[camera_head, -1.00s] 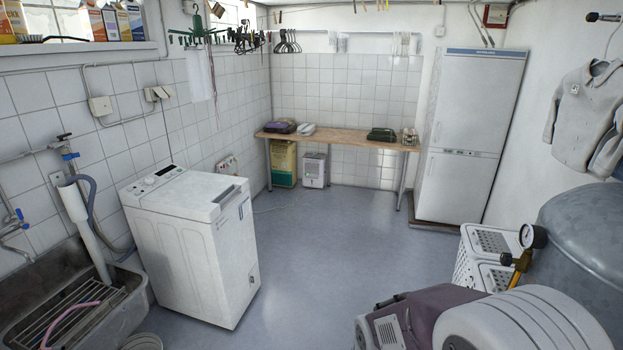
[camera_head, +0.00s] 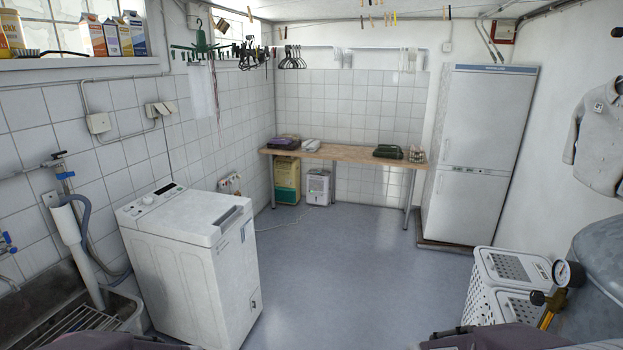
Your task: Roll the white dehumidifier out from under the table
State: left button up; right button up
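The white dehumidifier (camera_head: 318,188) stands upright on the floor under the wooden table (camera_head: 345,153), near its left end against the back wall. Its front faces the room, with a darker panel low on it. A thin pale cord (camera_head: 285,224) lies on the floor to its left. A yellow-green bag or box (camera_head: 287,181) stands close to its left, also under the table. Neither of my grippers shows clearly. Only dark and purplish parts cut off at the bottom edge are seen, and I cannot make out fingers.
A white washing machine (camera_head: 190,265) stands at the left beside a sink (camera_head: 60,315). A tall white fridge (camera_head: 478,155) is right of the table. White laundry baskets (camera_head: 505,285) and a grey tank (camera_head: 595,290) stand at the right. The floor (camera_head: 345,270) between is clear.

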aim_at(317, 182)
jog(key=i, duration=6.7)
jog(key=i+u, duration=0.25)
